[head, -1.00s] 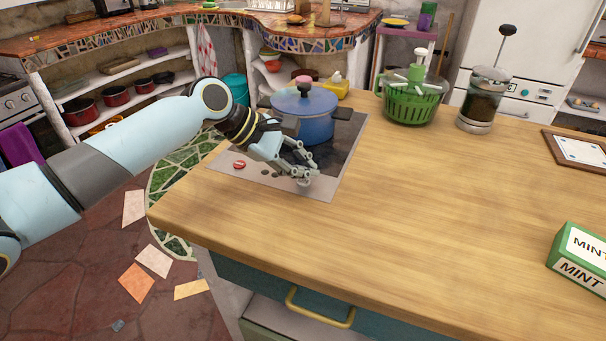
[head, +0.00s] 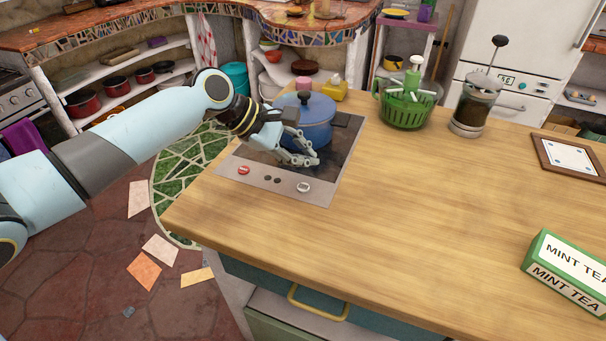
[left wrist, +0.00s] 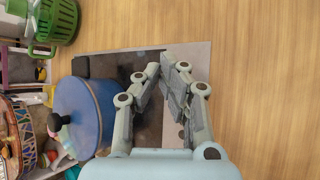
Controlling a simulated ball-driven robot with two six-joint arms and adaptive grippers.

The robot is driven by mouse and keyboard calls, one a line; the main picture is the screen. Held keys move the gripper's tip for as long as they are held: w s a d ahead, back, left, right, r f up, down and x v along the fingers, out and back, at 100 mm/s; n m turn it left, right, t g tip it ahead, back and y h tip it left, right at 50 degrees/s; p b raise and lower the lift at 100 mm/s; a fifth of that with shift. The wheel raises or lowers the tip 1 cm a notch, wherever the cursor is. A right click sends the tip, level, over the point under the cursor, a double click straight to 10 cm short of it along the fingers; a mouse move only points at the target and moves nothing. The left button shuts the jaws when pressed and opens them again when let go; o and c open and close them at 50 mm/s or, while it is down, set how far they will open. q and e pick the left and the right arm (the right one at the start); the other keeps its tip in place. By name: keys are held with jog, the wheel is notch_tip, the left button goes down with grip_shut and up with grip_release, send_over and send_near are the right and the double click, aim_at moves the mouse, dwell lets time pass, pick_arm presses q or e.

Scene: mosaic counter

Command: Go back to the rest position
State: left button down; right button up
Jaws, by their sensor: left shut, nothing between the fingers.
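My left gripper (head: 306,160) is shut and empty. It hangs over the hob (head: 255,175) on the wooden counter, just in front of the blue pot (head: 318,128). In the left wrist view the gripper (left wrist: 170,75) shows with its fingers over the hob's dark plate (left wrist: 125,64), and the blue pot (left wrist: 85,115) stands beside it on the left. I cannot tell whether the gripper touches the pot. My left arm reaches in from the left of the head view. My right gripper is not in view.
A green basket (head: 405,105), a glass press (head: 475,103), a framed board (head: 572,155) and a mint tea box (head: 566,270) stand on the counter (head: 420,220). Its middle is clear. Shelves with red pots (head: 115,88) stand behind my left arm.

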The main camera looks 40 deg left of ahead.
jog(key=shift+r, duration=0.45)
